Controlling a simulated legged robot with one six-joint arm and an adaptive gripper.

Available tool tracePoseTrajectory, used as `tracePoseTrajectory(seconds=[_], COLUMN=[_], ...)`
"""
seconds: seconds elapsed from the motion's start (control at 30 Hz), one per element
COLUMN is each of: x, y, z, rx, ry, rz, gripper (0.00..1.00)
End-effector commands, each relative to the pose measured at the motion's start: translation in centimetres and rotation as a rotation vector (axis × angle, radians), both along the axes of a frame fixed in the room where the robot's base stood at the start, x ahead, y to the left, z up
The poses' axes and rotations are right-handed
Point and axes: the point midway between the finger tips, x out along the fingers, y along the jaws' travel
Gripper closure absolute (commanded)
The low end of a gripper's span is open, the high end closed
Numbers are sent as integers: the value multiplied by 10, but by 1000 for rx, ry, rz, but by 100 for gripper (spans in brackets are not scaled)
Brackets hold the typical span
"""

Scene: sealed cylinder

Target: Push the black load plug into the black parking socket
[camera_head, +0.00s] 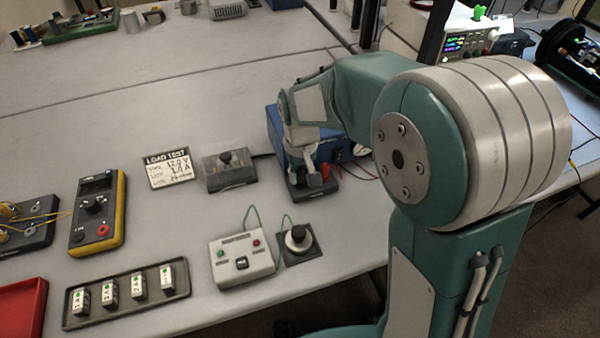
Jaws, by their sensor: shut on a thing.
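My gripper (309,172) points down in front of the blue box and is shut on a small dark thing, which looks like the black load plug (314,181). The fingers hide most of the plug. Directly below is a low dark block (308,192) on the table, which appears to be the parking socket. A red plug (323,171) stands just right of the fingers. I cannot tell whether the black plug is in the socket or just above it.
The blue box (277,128) stands behind my gripper, with cables to the right. A dark box with a knob (230,168) and a load test card (170,168) lie left. A white switch box (242,258) and round knob (298,240) are nearer. My arm covers the right side.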

Motion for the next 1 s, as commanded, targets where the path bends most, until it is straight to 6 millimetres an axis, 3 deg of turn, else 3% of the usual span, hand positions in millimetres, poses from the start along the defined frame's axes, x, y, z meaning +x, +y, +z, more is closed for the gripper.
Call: tracePoseTrajectory(seconds=[0.7,0.73,0.8,1.0], x=[0,0,0,0], y=[0,0,0,0], z=[-10,-10,-10,-9], rx=[0,0,0,0], ry=[0,0,0,0], rz=[0,0,0,0], gripper=[100,55,28,28])
